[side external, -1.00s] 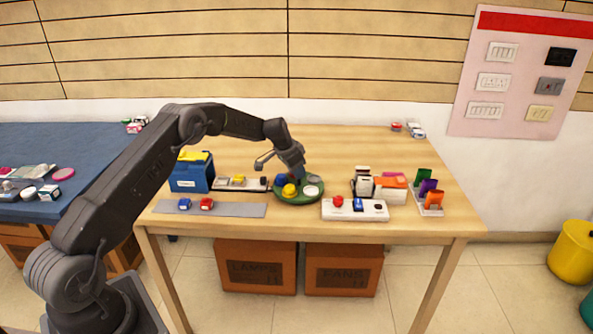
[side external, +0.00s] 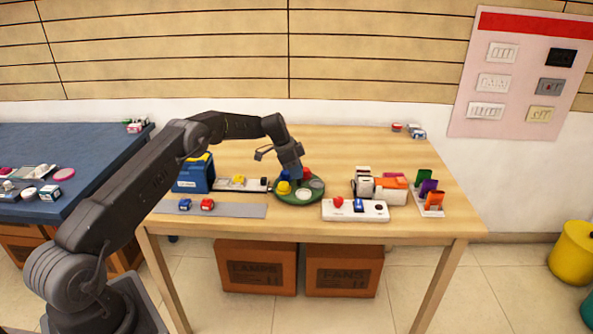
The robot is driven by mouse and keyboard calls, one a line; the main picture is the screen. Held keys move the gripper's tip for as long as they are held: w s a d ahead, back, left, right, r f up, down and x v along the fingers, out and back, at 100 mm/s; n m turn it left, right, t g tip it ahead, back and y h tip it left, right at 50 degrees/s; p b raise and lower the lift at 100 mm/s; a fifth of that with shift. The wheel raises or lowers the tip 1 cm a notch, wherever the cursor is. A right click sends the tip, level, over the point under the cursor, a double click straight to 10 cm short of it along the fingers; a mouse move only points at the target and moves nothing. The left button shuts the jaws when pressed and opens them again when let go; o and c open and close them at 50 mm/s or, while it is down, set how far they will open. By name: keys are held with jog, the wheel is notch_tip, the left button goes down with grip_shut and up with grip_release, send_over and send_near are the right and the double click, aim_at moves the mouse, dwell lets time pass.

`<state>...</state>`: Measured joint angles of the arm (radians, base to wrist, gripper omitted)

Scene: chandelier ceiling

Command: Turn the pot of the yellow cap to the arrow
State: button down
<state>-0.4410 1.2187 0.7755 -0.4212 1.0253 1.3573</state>
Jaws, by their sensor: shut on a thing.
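A round green turntable (side external: 298,202) sits near the middle of the wooden table and carries several capped pots. The yellow cap (side external: 283,187) is at its left front and the white cap (side external: 303,194) at its front. A grey cap (side external: 317,183) is on the right, a red one (side external: 306,173) at the back right and a blue one (side external: 285,175) at the back left. My gripper (side external: 297,182) points down among the pots, shut at the middle of the turntable. Its fingertips and the part they hold are hidden or too small to see. I cannot make out the arrow.
A white panel (side external: 375,213) with a red button and blue switch is right of the turntable. A grey strip (side external: 235,211) with blue and red pieces lies at the front left. A blue box (side external: 193,178) stands behind it. Card holders stand at the right. The back of the table is mostly clear.

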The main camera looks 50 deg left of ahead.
jog(key=shift+w+a+m+g+h, duration=0.15)
jog(key=shift+m+g+h, duration=0.1)
jog(key=shift+m, duration=0.5)
jog(key=shift+w+d+m+g+h, duration=0.15)
jog(key=shift+m+h, duration=0.1)
jog(key=shift+m, duration=0.5)
jog(key=shift+a, duration=0.1)
jog(key=shift+s+m, duration=0.15)
jog(key=shift+m, duration=0.35)
jog(key=c, duration=0.9)
grip_release()
jog(key=shift+r, duration=0.1)
jog(key=v, duration=0.7)
jog(key=shift+r, duration=0.2)
